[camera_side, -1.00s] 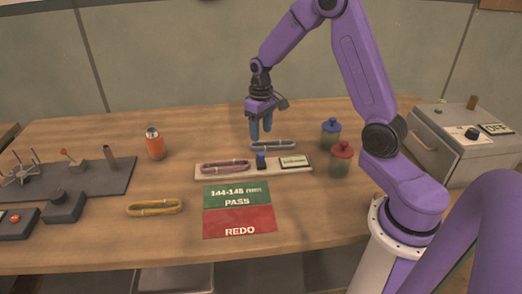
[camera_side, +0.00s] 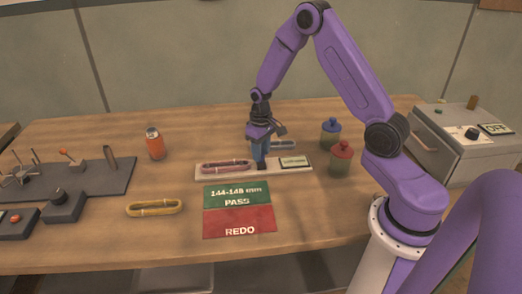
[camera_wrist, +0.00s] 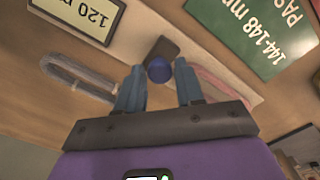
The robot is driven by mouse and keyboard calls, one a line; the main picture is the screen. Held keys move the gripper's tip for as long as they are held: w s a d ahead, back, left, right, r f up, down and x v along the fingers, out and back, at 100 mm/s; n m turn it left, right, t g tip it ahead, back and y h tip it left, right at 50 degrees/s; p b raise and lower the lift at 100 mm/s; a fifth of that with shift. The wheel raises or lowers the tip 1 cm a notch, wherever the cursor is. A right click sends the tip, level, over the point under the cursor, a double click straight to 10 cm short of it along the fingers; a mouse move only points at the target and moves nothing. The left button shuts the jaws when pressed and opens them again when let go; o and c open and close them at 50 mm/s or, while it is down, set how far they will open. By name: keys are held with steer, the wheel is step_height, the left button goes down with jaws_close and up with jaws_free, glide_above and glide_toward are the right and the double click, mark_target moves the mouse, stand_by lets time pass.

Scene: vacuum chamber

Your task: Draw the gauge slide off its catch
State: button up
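The gauge (camera_side: 210,176) is a pale board on the table with a red loop (camera_side: 227,166) on its left part and a small display (camera_side: 295,161) on its right. Its slide is a dark block (camera_wrist: 164,47) with a round blue knob (camera_wrist: 158,70); in the side view my fingers mostly cover it. My gripper (camera_wrist: 159,86) is open, with its two blue fingers pointing at the knob. In the wrist view the knob shows between and just beyond the fingertips; I cannot tell whether they touch it. The display reads about 120 mm in the wrist view (camera_wrist: 85,14). The catch cannot be made out.
A grey loop (camera_side: 285,146) lies behind the gauge. Blue-lidded (camera_side: 330,132) and red-lidded (camera_side: 341,158) jars stand right. Green PASS (camera_side: 236,195) and red REDO (camera_side: 239,221) mats lie in front. A yellow loop (camera_side: 154,208) and an orange can (camera_side: 155,143) are left.

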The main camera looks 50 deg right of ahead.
jaws_close()
steer(key=shift+s+d, duration=0.55)
steer(key=o, duration=0.5)
jaws_free()
step_height(320, 180, up, 18)
steer(key=shift+f, duration=0.25)
